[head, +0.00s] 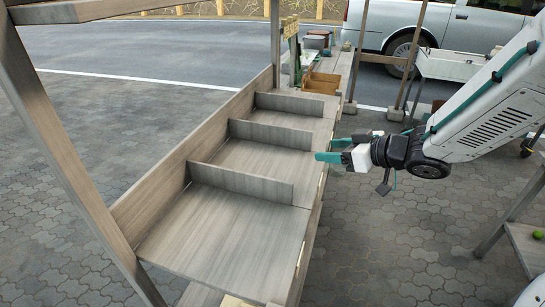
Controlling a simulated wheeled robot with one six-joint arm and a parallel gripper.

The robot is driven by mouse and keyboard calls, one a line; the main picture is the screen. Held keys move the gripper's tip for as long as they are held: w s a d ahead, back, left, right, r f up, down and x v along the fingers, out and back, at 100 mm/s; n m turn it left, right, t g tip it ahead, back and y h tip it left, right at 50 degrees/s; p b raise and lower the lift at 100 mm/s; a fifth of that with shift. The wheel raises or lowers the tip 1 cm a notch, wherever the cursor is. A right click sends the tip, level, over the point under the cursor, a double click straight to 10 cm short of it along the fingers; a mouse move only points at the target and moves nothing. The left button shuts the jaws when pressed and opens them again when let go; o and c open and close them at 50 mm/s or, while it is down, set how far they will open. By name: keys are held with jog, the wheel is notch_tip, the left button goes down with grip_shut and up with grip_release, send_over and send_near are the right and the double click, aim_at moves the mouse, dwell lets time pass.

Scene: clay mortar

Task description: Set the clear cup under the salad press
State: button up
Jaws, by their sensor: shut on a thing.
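My gripper (328,150) reaches in from the right, with its teal fingers over the right edge of the wooden stall. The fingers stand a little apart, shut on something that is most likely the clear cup. At the far end of the stall stands a narrow upright green thing (297,62), perhaps the salad press. It is too small to be sure, and I see no cup under it. My gripper is well nearer to me than it.
The stall's sloped wooden trays (225,235) are empty, split by low upright boards (240,182). An orange-brown wooden box (322,83) stands at the far end. A wooden post (75,150) rises at left. Open paving (390,240) lies right of the stall; a white cart (450,66) stands beyond.

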jog(key=w+a, duration=0.2)
jog(key=a, duration=0.2)
jog(key=w+a+f, duration=0.1)
jog(key=w+a, duration=0.1)
jog(key=a, duration=0.2)
jog(key=w+a, duration=0.2)
jog(key=a, duration=0.2)
jog(key=shift+w+a+f, duration=0.15)
jog(key=shift+w+a, duration=0.1)
jog(key=shift+w, duration=0.15)
jog(key=f, duration=0.2)
jog(key=a, duration=0.1)
jog(key=shift+w+f, duration=0.3)
jog(key=shift+f, duration=0.55)
jog(key=shift+f, duration=0.15)
jog(key=o, duration=1)
